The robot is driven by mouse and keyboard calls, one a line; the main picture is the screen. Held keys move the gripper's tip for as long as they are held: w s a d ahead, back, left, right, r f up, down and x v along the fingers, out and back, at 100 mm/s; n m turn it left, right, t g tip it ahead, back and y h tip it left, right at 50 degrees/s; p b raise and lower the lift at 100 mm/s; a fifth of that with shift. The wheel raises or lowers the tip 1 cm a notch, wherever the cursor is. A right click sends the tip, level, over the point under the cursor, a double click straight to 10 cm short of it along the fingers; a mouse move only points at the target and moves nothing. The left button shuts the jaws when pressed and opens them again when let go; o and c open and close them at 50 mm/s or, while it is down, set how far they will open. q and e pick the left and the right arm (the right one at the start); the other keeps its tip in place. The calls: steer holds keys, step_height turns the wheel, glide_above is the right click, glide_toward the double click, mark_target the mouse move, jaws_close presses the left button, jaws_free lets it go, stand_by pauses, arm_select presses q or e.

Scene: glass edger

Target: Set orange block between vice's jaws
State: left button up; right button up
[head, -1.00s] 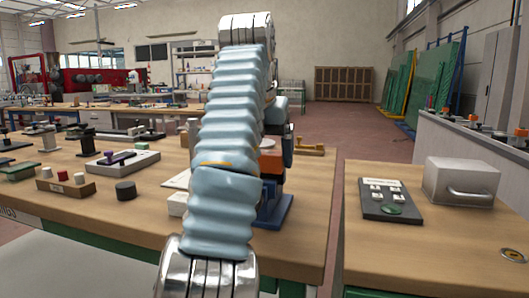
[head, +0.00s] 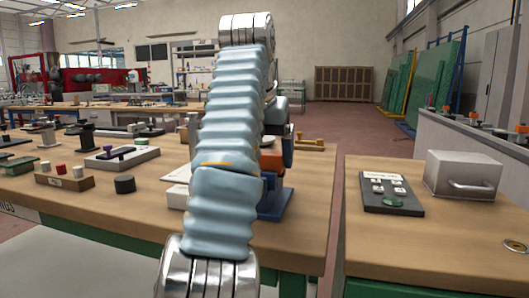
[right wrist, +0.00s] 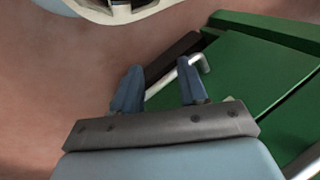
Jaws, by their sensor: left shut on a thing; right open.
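The orange block (head: 271,160) shows just right of my left arm's pale blue sleeve in the head view. The blue vice (head: 276,204) stands on the wooden bench directly below it, its left side and most of its jaws hidden by my arm. My left gripper (head: 285,150) is at the block, partly hidden behind my forearm, and is shut on it. The block is at the vice's top; I cannot tell whether it touches the jaws. My right gripper (right wrist: 160,82) is open and empty in the right wrist view, near a green cabinet.
A gap separates the right-hand bench, which holds a dark button panel (head: 392,207) and a metal box (head: 463,177). A brass-coloured bracket (head: 310,145) sits behind the vice.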

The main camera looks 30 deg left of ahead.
arm_select(q)
steer(key=shift+f+b, duration=1)
steer(key=shift+f, duration=0.1)
arm_select(e)
steer(key=shift+f, duration=1.1)
arm_select(q)
steer(key=o, duration=0.9)
steer(key=shift+r, duration=0.25)
steer(key=shift+p+v, duration=4.55)
steer(key=shift+v, duration=1.25)
arm_select(e)
step_height(320, 180, up, 9)
steer(key=shift+a, duration=0.2)
arm_select(q)
steer(key=shift+s+f, duration=0.1)
steer(key=shift+s, duration=0.05)
arm_select(e)
steer(key=shift+r, duration=0.1)
